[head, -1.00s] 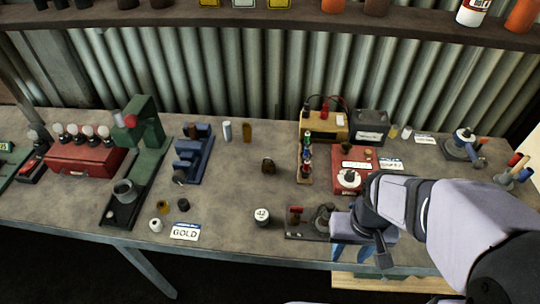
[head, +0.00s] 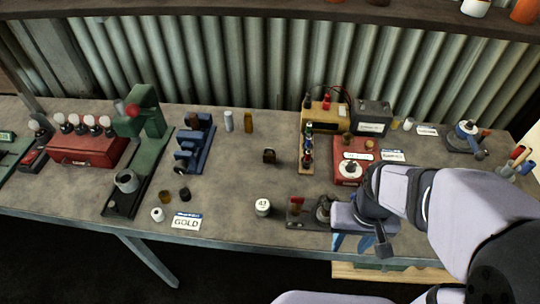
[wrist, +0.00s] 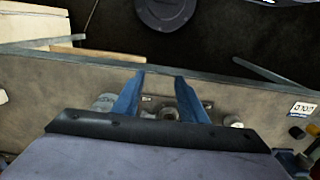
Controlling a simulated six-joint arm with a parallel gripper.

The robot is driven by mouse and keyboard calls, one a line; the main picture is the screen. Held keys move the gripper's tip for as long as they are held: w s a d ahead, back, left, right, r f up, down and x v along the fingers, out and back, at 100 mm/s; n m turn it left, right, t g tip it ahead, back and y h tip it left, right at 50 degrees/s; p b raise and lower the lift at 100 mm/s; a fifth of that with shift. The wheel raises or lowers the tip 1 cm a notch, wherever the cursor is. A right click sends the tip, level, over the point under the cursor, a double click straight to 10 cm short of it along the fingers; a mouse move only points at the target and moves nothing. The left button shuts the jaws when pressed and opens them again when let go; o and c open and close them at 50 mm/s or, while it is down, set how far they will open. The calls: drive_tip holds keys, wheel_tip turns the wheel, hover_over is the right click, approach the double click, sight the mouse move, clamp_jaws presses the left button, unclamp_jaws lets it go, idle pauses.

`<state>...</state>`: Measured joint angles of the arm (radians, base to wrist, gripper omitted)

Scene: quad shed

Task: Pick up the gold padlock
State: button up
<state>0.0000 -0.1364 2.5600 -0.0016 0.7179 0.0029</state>
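No padlock can be made out for certain. A small dark brown-gold object (head: 269,156) stands alone mid-bench in the head view; it may be the padlock, but it is too small to tell. A white card reading GOLD (head: 186,222) lies near the front edge at left; it also shows at the right of the wrist view (wrist: 303,109). My gripper (head: 351,243) is at the bench's front edge, right of centre, well to the right of the card. In the wrist view its two blue fingers (wrist: 159,77) are apart with nothing held between them.
A dark plate with a red-handled tool and a round part (head: 310,212) lies just left of my gripper. A round white-topped pot (head: 262,207) stands left of it. A red box with a dial (head: 347,172) stands behind. Bare bench lies between the card and the pot.

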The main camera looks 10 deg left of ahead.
drive_tip(key=o, duration=0.4)
drive_tip(key=shift+o, duration=0.2)
